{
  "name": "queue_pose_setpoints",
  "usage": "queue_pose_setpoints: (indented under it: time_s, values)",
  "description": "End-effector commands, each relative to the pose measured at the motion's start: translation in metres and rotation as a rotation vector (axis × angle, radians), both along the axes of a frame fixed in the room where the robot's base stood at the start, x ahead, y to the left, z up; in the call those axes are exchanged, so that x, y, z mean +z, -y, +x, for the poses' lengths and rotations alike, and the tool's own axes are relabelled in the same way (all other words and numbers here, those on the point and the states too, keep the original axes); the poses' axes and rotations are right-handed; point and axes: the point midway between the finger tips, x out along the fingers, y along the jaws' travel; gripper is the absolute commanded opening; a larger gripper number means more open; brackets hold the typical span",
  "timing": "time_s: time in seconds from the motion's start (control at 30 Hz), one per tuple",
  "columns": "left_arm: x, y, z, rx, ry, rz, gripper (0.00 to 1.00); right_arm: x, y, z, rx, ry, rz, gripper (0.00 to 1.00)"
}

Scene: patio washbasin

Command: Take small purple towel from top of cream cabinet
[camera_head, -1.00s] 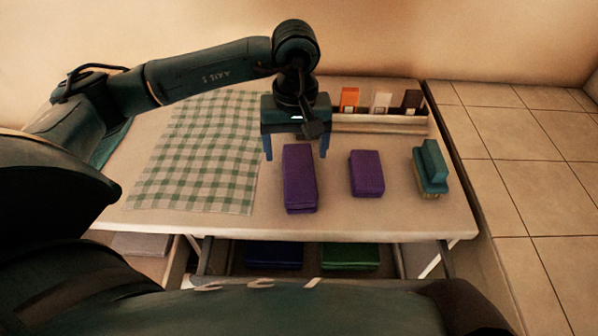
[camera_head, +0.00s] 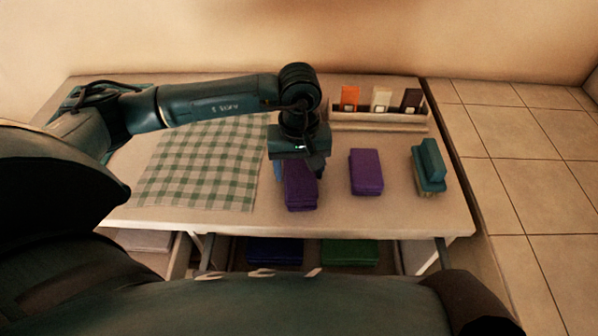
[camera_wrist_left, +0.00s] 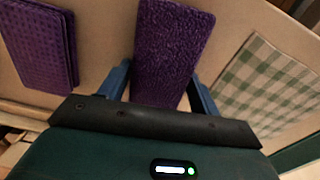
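Two folded purple towels lie on the cream cabinet top (camera_head: 392,212). The longer, narrower one (camera_head: 301,196) is under my left gripper (camera_head: 300,172); the shorter one (camera_head: 366,172) lies to its right. In the left wrist view the longer towel (camera_wrist_left: 172,40) runs between my open blue fingers, one on each side; whether they touch it I cannot tell. The shorter towel (camera_wrist_left: 42,42) is at the left of that view. The far end of the longer towel is hidden by my gripper in the head view. My right gripper is not in view.
A green checked cloth (camera_head: 200,165) lies flat to the left. A teal brush (camera_head: 429,167) stands to the right. A holder (camera_head: 380,122) with orange, white and dark items is at the back. Below the top, an open drawer holds blue (camera_head: 275,251) and green (camera_head: 350,252) folded cloths.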

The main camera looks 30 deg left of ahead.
Motion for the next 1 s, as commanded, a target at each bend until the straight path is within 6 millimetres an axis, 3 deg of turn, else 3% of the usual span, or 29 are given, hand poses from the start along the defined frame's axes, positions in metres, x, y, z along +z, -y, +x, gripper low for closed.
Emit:
queue_pose_setpoints:
  time_s: [0.37, 0.67, 1.0]
  values:
    - [0.0, 0.0, 0.0, 0.0, 0.0, 0.0, 0.32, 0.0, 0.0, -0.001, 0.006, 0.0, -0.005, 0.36]
    - [0.006, 0.0, 0.001, 0.0, 0.003, -0.001, 0.31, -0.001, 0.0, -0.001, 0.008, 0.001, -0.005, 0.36]
    - [0.068, 0.0, 0.001, 0.0, 0.007, 0.0, 0.31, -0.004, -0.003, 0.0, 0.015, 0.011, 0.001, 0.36]
